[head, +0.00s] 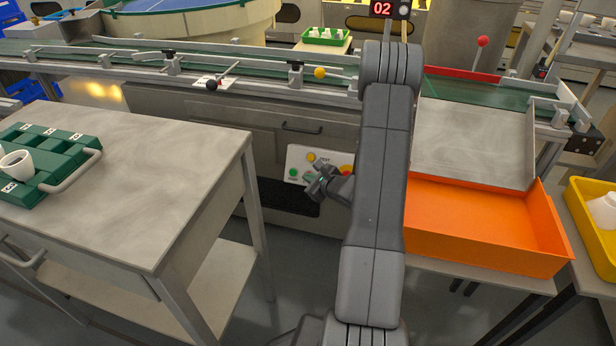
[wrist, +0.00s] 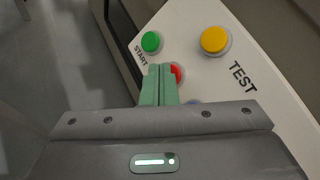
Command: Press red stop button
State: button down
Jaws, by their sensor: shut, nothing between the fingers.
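The control panel (head: 296,158) is a pale plate on the front of the conveyor cabinet. In the wrist view, a red button (wrist: 177,73) is partly hidden behind my fingertips, and no label shows beside it. The green START button (wrist: 150,42) is at its upper left and the yellow TEST button (wrist: 214,40) at its upper right. My gripper (wrist: 160,72) is shut and empty, its pale green fingers pointing at the red button; I cannot tell whether they touch. In the head view my gripper (head: 311,180) is in front of the panel.
A larger red and yellow control (head: 346,172) shows on the panel's right, partly covered by my arm. A steel table (head: 150,160) stands at left with a green tray (head: 75,165) on it. An orange bin (head: 480,250) is at right. The conveyor runs above the panel.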

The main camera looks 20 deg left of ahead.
dwell(0.4)
jog(key=shift+s+r+b, duration=0.3)
jog(key=shift+s+r, duration=0.05)
jog(key=shift+s, duration=0.3)
jog(key=s, duration=0.1)
jog(key=s+r, duration=0.1)
jog(key=s, duration=0.1)
jog(key=s+r+b, duration=0.1)
jog(key=shift+s+d+r, duration=0.15)
jog(key=shift+s+r, duration=0.05)
jog(key=shift+r, duration=0.05)
jog(key=shift+w, duration=0.15)
dwell(0.5)
jog(key=w+p, duration=0.1)
jog(key=p, duration=0.2)
jog(key=shift+w+f, duration=0.15)
jog(key=shift+f, duration=0.05)
jog(key=shift+p, duration=0.55)
